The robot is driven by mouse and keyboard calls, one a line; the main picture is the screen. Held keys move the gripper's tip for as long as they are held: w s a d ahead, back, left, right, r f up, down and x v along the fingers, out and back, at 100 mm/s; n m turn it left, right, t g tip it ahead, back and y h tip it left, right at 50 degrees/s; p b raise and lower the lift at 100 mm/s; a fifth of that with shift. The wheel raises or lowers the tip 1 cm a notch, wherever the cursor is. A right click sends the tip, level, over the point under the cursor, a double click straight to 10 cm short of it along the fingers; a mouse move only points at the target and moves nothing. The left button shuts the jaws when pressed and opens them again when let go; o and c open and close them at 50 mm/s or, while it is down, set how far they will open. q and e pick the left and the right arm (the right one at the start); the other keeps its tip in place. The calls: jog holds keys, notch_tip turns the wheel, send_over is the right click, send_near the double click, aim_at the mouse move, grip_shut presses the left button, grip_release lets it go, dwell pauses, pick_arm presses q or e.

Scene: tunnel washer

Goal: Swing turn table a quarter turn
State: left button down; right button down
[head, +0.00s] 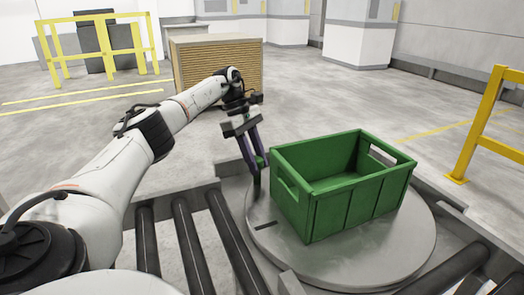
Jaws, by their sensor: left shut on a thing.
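The turn table (401,254) is a round grey metal disc at the lower right. A green crate (337,205) with hand slots sits on it, upright and empty as far as I can see. A short dark upright post (257,186) stands at the disc's far left edge, beside the crate. My left gripper (259,160) reaches down from above and is shut on the top of this post, close to the crate's left corner. The fingertips partly hide the post's top. My right gripper is not in view.
Dark conveyor rollers (187,240) lie left of the disc, and more rollers (447,272) lie at the lower right. A yellow rail (483,120) stands at the right. A slatted brown box (216,66) stands behind on open grey floor.

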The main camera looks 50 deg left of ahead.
pick_arm(q)
jog(key=shift+w+r, duration=0.25)
jog(key=c, duration=1.4)
grip_release()
jog(key=shift+a, duration=0.1)
jog(key=shift+c, duration=0.2)
jog(key=shift+o, duration=0.4)
jog(key=shift+f, duration=0.15)
